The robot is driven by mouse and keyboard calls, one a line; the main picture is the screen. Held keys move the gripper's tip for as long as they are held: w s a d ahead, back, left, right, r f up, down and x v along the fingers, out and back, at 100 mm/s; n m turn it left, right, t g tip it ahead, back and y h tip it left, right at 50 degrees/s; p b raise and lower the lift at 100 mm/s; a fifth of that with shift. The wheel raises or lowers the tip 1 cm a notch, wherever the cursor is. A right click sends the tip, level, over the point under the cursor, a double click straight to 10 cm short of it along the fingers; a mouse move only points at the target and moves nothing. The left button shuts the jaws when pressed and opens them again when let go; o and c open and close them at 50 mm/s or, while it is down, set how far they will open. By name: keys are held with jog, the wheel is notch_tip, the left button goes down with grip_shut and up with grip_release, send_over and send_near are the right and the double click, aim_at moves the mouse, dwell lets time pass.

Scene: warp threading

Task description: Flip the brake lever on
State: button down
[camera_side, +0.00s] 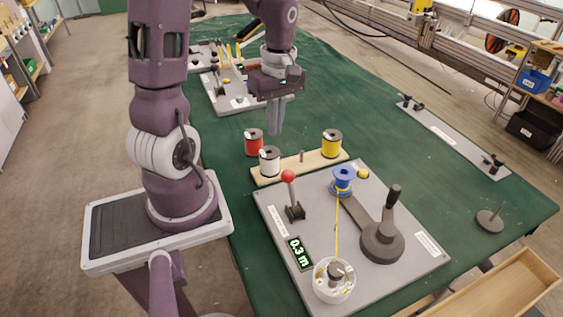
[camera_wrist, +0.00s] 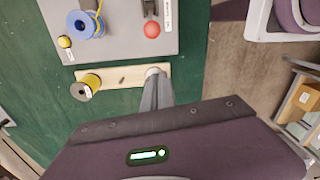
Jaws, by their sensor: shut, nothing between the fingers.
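The brake lever (camera_side: 293,197), a dark lever with a red ball knob, stands near the left edge of the grey board (camera_side: 318,207). Its red knob (camera_wrist: 152,29) shows at the top of the wrist view, beyond my fingers. My gripper (camera_side: 273,131) points down, shut and empty, in the air behind the lever and apart from it. Its fingers (camera_wrist: 155,82) also show in the wrist view, partly covering the white spool.
White (camera_side: 269,160), red (camera_side: 254,142) and yellow (camera_side: 332,143) spools stand below or beside my gripper. A blue spool (camera_side: 343,179) has yellow thread running to a white drum (camera_side: 333,291). A dark crank (camera_side: 382,241) rises at right. A display (camera_side: 299,254) reads 0.3 m.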

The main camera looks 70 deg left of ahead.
aim_at(292, 194)
jog(key=shift+a+f, duration=0.1)
jog(key=shift+f, duration=0.05)
jog(key=d+f, duration=0.3)
jog(key=f, duration=0.5)
jog(key=shift+d+f, duration=0.3)
jog(key=shift+d, duration=0.05)
dwell(0.4)
